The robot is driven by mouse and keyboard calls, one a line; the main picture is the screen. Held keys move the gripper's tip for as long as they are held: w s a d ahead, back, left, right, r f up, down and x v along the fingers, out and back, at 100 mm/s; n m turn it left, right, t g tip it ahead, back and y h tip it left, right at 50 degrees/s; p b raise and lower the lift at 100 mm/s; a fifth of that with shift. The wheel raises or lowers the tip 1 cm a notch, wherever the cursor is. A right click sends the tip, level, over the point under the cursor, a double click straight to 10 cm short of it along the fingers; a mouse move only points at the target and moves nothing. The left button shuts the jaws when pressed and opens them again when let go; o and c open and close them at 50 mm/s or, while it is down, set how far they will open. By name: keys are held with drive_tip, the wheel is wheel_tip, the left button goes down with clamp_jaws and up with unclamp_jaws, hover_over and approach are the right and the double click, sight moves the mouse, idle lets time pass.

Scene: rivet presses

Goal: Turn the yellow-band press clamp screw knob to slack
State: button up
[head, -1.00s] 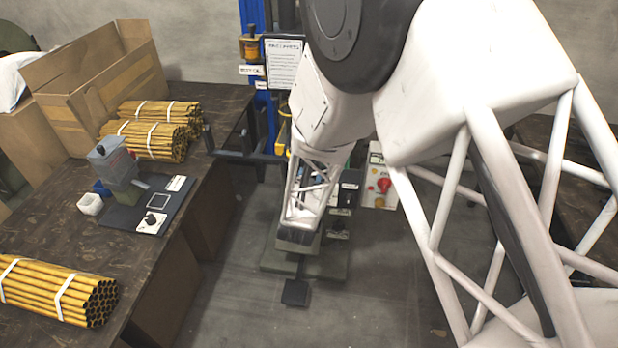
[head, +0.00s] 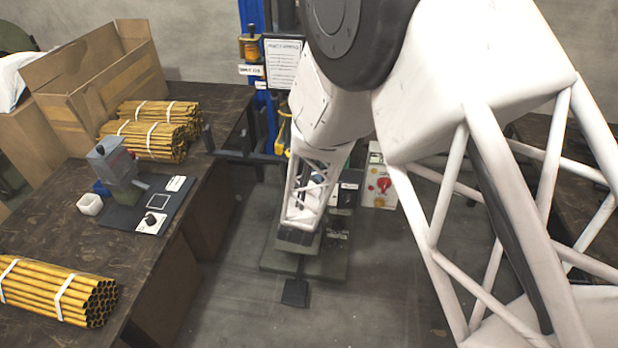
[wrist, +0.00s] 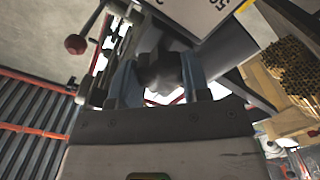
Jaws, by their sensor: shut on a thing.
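In the wrist view, my gripper (wrist: 158,80) has its two blue-grey fingers on either side of a dark rounded knob (wrist: 162,70). It is shut on this knob, which sits between the fingertips. The markings on the knob and its turn angle are too dark to tell. In the head view, my white arm covers most of the press (head: 335,262), and the knob and my fingers are hidden behind it. A bit of yellow (head: 283,138) shows beside the arm on the press side.
A blue post (head: 252,20) with a white notice (head: 283,62) stands behind the arm. A control box with a red knob (head: 383,184) is to its right. At left, a dark bench (head: 60,215) holds pencil-like yellow bundles (head: 60,290), a carton (head: 95,85) and a small device (head: 120,165). A red-ended lever (wrist: 76,44) shows in the wrist view.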

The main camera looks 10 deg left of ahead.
drive_tip(key=shift+n, duration=8.3)
drive_tip(key=o, duration=0.9)
drive_tip(key=shift+r, duration=0.1)
drive_tip(key=shift+o, duration=0.2)
drive_tip(key=shift+s, duration=0.1)
drive_tip(key=s, duration=0.7)
drive_tip(key=shift+s, duration=0.3)
